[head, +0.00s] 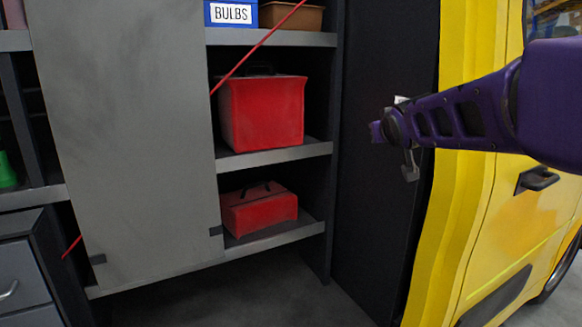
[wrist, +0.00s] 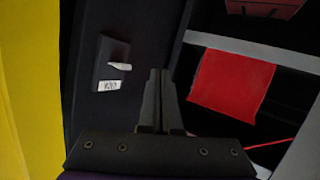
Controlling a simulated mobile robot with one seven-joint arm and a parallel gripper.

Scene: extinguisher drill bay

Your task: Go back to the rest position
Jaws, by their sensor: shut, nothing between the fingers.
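My gripper (wrist: 157,75) shows in the wrist view with its two dark fingers together and nothing between them. It points toward the dark panel and shelf area and touches nothing that I can see. In the head view my purple arm reaches in from the right, and its far end is in front of the dark panel (head: 376,220). The fingers cannot be made out clearly there. A dark box with a pale lever (wrist: 119,66) and a white label (wrist: 109,86) is on the panel, to the left of the fingers in the wrist view.
A yellow vehicle (head: 452,200) stands at the right, close to my arm. Shelves at the left hold a large red box (head: 262,115), a smaller red toolbox (head: 260,210) and a blue BULBS bin (head: 231,13). A grey door (head: 130,130) covers part of them. A thin red rod crosses behind it.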

